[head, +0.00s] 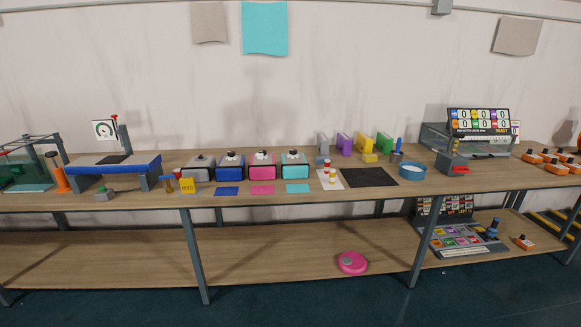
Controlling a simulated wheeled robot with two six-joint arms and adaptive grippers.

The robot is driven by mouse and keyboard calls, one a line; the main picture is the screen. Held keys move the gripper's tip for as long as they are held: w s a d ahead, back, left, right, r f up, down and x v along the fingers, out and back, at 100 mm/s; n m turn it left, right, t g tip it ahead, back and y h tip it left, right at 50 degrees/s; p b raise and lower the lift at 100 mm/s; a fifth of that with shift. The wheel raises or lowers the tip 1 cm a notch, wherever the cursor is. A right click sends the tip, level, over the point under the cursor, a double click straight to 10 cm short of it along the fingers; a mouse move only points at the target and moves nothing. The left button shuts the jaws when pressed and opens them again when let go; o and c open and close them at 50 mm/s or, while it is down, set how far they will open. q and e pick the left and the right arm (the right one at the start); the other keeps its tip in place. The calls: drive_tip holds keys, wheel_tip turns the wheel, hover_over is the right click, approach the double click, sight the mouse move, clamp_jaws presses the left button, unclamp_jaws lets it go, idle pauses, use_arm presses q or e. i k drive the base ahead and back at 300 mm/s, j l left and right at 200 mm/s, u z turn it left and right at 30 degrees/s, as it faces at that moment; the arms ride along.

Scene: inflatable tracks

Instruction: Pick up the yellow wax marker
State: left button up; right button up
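I cannot pick out the yellow wax marker for certain at this distance. A small yellow block (370,157) lies on the bench top near the upright colored holders. A small grey cup (396,157) beside it has a blue item standing in it. Small bottle-like pieces in red, white and yellow (332,177) stand on a white card (325,183). Neither of my grippers is in view.
A long wooden bench (300,201) spans the view. It carries several colored boxes (264,166), a black mat (369,177), a blue round dish (412,170) and a scoreboard machine (478,122). A pink disc (352,262) lies on the lower shelf. The front edge is mostly clear.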

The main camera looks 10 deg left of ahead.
sight(333, 172)
drive_tip(key=i+j, duration=0.3)
drive_tip(key=i+j+z, duration=0.15)
drive_tip(key=i+j, duration=0.5)
drive_tip(key=i+j+z, duration=0.15)
drive_tip(key=i+j, duration=0.15)
drive_tip(key=j, duration=0.15)
drive_tip(key=i+j, duration=0.3)
drive_tip(key=i+j+z, duration=0.15)
drive_tip(key=j, duration=0.4)
drive_tip(key=i+j, duration=0.4)
drive_tip(key=z, duration=0.05)
